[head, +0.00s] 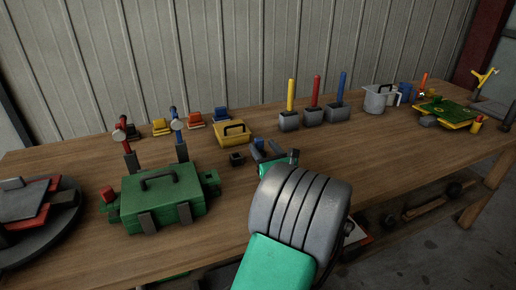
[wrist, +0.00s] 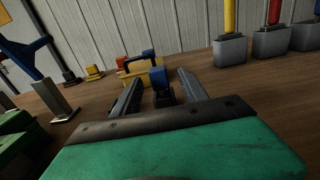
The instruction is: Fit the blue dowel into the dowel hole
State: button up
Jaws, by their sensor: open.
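My gripper (head: 262,150) is open over the middle of the bench. In the wrist view its two grey fingers (wrist: 157,90) stand on either side of a short blue piece (wrist: 157,78), which looks like the blue dowel. I see gaps between it and the fingers. A dark part (wrist: 163,97) shows just below the blue piece; I cannot tell whether they are joined. In the head view the blue piece (head: 259,143) is small and partly hidden by the fingers. A small dark block (head: 237,159) with a hollow top sits left of the fingers; I cannot tell whether this is the dowel hole.
A yellow box (head: 232,132) with a black handle stands behind. Tall yellow, red and blue rods stand in grey blocks (head: 312,116) to the right. A green toolbox (head: 162,198) and two upright hammers are at left. The bench front (head: 390,170) is clear at right.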

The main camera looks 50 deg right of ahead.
jog(key=shift+w+d+r, duration=0.1)
jog(key=shift+w+d, duration=0.2)
jog(key=shift+w, duration=0.2)
jog(key=shift+c, duration=0.3)
grip_shut()
